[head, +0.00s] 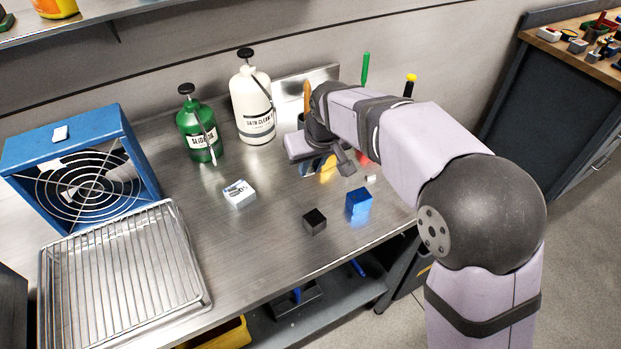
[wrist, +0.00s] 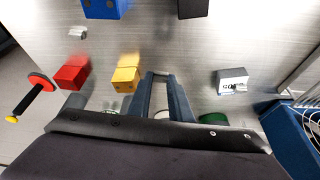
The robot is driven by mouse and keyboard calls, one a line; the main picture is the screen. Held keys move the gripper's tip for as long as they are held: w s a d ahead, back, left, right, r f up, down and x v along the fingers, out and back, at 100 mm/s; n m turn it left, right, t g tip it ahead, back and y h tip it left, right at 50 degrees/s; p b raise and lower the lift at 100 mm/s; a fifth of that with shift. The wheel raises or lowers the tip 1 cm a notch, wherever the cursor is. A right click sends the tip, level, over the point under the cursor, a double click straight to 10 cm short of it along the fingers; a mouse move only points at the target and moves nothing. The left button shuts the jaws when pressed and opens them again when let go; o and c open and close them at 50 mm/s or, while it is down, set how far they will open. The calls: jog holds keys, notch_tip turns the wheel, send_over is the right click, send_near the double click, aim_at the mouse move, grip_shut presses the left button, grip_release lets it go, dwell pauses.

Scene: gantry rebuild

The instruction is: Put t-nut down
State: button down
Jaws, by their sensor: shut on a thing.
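My gripper (wrist: 160,82) is above the steel bench, its two fingers close together in the wrist view. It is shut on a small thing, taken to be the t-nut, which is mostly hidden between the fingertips. In the head view my gripper (head: 318,150) is over the back right of the bench, partly hidden by my wrist. The bench surface below shows between and around the fingers. I cannot tell the exact height above it.
On the bench (head: 260,240) are a blue block (head: 358,201), a black block (head: 314,221), a white box (head: 239,193), a small silvery piece (head: 371,178), and red (wrist: 72,73) and yellow blocks (wrist: 127,75). Bottles (head: 252,105), a fan (head: 85,170) and a wire rack (head: 120,265) stand left.

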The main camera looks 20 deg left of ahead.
jog(key=shift+n, duration=0.3)
jog(key=r, duration=0.4)
jog(key=shift+w+a+p, duration=0.15)
jog(key=shift+a+p, duration=0.1)
jog(key=shift+p, duration=0.05)
jog(key=s+a+r+n+g+p, duration=0.1)
jog(key=s+a+n+g+p, duration=0.1)
jog(key=a+n+p, duration=0.5)
jog(key=s+a+r+n+g+p, duration=0.1)
jog(key=s+a+n+g+p, duration=0.1)
jog(key=a+n+g+p, duration=0.2)
jog(key=shift+s+a+r+n+g+y+p, duration=0.35)
jog(key=shift+a+n+p, duration=1.15)
jog(key=shift+n+p, duration=2)
jog(key=shift+n+b, duration=0.35)
jog(key=shift+n, duration=0.15)
jog(key=shift+f, duration=0.1)
jog(key=b, duration=0.6)
send_over(242, 189)
jog(key=w+d, duration=0.1)
notch_tip(242, 189, down, 5)
jog(key=shift+w, duration=0.1)
jog(key=shift+f+p, duration=0.55)
jog(key=shift+f, duration=1.85)
